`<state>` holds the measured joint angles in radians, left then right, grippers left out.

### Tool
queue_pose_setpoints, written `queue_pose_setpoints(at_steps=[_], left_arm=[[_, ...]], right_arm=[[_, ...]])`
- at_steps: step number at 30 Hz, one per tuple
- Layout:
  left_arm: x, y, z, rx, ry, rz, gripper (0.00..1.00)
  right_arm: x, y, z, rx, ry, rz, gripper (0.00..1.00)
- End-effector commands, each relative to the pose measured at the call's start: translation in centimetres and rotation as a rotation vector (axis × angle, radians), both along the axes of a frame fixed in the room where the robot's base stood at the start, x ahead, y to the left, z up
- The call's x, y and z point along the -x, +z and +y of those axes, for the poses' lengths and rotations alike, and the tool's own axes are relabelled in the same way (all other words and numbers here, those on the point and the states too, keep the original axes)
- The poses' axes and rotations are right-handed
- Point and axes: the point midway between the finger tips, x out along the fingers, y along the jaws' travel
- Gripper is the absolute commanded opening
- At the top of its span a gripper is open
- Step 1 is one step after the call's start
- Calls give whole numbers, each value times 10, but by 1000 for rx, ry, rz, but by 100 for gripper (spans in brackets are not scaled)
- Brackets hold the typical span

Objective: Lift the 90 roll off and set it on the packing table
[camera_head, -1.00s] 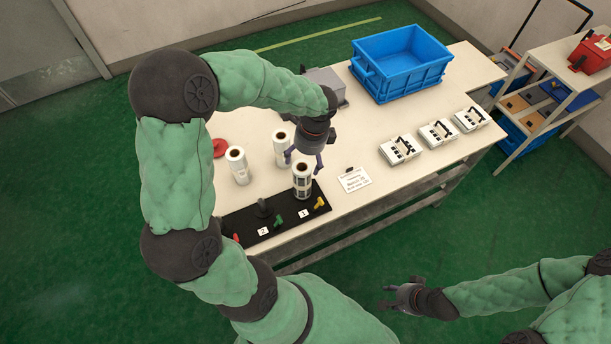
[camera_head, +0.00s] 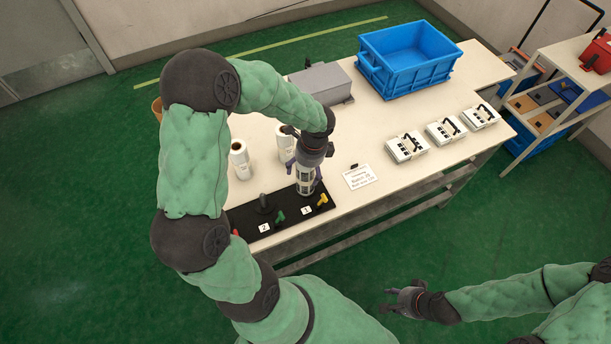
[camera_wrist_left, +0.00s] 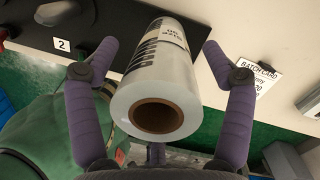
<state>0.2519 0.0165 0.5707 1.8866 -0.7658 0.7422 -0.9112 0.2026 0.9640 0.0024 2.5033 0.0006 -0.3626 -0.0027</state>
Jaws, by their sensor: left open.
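A printed film roll (camera_head: 305,186) stands upright on the black board (camera_head: 243,228) beside the "1" label. My left gripper (camera_head: 307,168) is over it from above. In the left wrist view, the roll (camera_wrist_left: 165,85), with its brown core facing the camera, lies between the spread fingers of my left gripper (camera_wrist_left: 160,48). Gaps show on both sides; the small print on its label is hard to read. The packing table (camera_head: 365,125) has bare cream surface behind the roll. My right gripper (camera_head: 400,300) is open and empty, off the table's front, above the green floor.
Two plain rolls stand behind the board, one at left (camera_head: 239,160) and one (camera_head: 286,145) partly behind my left gripper. An empty post (camera_head: 264,205) stands by label "2".

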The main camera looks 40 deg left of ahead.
Motion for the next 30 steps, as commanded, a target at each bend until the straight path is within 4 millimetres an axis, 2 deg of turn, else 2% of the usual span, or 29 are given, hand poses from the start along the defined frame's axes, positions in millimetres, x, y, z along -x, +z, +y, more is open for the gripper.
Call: queue_pose_setpoints(at_steps=[1, 6, 8, 20, 23, 30], left_arm=[[0, 1, 0, 0, 0, 0, 82], [0, 1, 0, 0, 0, 0, 34], [0, 1, 0, 0, -1, 0, 20], [0, 5, 0, -1, -1, 0, 20], [-1, 18, 0, -2, -1, -1, 20], [-1, 65, 0, -1, 0, -4, 20]], right_arm=[[0, 0, 0, 0, 0, 0, 40], [0, 0, 0, 0, 0, 0, 40], [0, 0, 0, 0, 0, 0, 40], [0, 3, 0, 0, 0, 0, 40], [0, 8, 0, 0, 0, 0, 40], [0, 26, 0, 0, 0, 0, 40]])
